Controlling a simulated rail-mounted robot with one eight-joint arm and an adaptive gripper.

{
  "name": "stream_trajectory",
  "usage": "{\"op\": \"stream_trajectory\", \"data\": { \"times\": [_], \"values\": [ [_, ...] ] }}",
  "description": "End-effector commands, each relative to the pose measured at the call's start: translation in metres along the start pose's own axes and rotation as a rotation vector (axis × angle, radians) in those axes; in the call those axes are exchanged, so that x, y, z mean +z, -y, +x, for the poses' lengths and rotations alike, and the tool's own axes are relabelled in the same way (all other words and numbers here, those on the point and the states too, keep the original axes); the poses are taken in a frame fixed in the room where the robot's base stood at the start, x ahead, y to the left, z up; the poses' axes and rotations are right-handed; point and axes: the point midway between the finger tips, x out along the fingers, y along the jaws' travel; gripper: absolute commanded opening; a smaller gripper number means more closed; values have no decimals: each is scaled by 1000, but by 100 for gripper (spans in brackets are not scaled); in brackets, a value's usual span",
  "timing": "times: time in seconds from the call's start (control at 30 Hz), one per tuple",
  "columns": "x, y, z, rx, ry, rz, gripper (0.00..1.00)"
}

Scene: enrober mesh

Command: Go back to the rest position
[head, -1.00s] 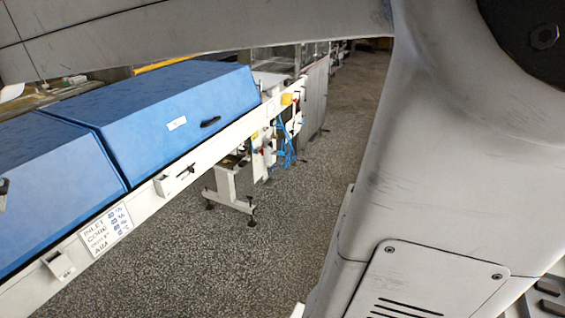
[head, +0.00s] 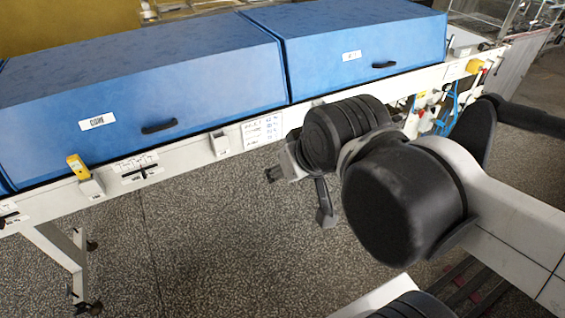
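My arm reaches in from the right edge of the head view, with large black joint caps and grey-white links. Its end, my gripper (head: 300,194), hangs in front of the white machine rail, above the speckled floor. A small grey part sticks out on its left and a dark finger-like part points down. The gripper is small and partly hidden by the wrist, so its opening is unclear. I see nothing held in it.
A long machine with blue covers (head: 160,85) runs behind my arm on a white rail (head: 190,162). A yellow device (head: 77,166) sits on the rail at left. Blue hoses (head: 445,120) hang at right.

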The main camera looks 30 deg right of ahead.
Motion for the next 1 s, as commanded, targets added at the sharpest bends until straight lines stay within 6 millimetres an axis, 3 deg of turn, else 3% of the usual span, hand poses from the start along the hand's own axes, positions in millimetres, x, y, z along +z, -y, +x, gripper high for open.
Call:
{"op": "stream_trajectory", "data": {
  "times": [0.27,0.67,1.0],
  "values": [
    [1,0,2,0,0,1,37],
    [30,0,43,0,1,2,37],
    [29,0,42,0,1,2,37]
  ]
}}
